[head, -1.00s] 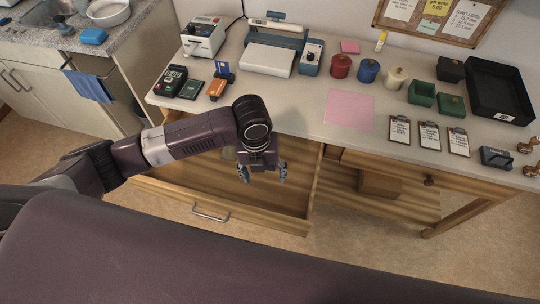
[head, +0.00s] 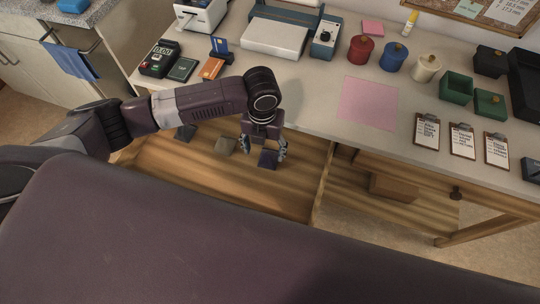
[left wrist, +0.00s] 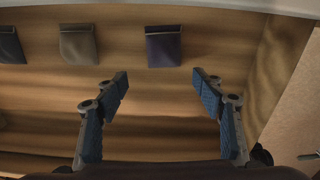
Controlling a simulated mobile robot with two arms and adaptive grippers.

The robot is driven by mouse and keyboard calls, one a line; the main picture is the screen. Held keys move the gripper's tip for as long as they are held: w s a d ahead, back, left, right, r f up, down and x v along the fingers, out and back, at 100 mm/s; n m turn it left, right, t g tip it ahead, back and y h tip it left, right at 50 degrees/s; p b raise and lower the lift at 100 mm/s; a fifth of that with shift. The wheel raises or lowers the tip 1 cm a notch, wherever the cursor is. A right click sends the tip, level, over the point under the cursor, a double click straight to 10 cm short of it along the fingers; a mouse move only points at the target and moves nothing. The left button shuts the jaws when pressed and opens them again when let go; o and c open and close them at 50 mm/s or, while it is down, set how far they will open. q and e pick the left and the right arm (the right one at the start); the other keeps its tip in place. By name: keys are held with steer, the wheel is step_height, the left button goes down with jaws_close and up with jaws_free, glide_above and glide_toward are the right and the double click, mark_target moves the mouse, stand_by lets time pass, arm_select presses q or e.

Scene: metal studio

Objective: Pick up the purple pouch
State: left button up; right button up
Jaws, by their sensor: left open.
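The purple pouch (head: 268,159) lies in the open wooden drawer (head: 180,185) under the counter. In the left wrist view the dark purple pouch (left wrist: 163,48) lies flat near the drawer's back, ahead of the fingertips and roughly centred between them. My left gripper (head: 264,150) hangs over the drawer, open and empty, with its blue-padded fingers (left wrist: 160,82) apart. In the head view the pouch shows between the fingers. No contact shows. My right gripper is not in view.
A grey-beige pouch (head: 226,145) and a dark grey pouch (head: 186,132) lie left of the purple one in the drawer. The counter (head: 300,85) overhangs the back. The drawer's right wall (head: 320,185) stands close to the gripper.

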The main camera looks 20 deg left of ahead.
mark_target(267, 164)
arm_select(q)
steer(key=f, duration=0.6)
steer(key=shift+s+d+f+p, duration=0.2)
steer(key=shift+d+f+p, duration=0.1)
steer(key=shift+d+f, duration=0.1)
steer(key=shift+c, duration=0.6)
steer(key=c, duration=0.9)
steer(key=shift+r, duration=0.1)
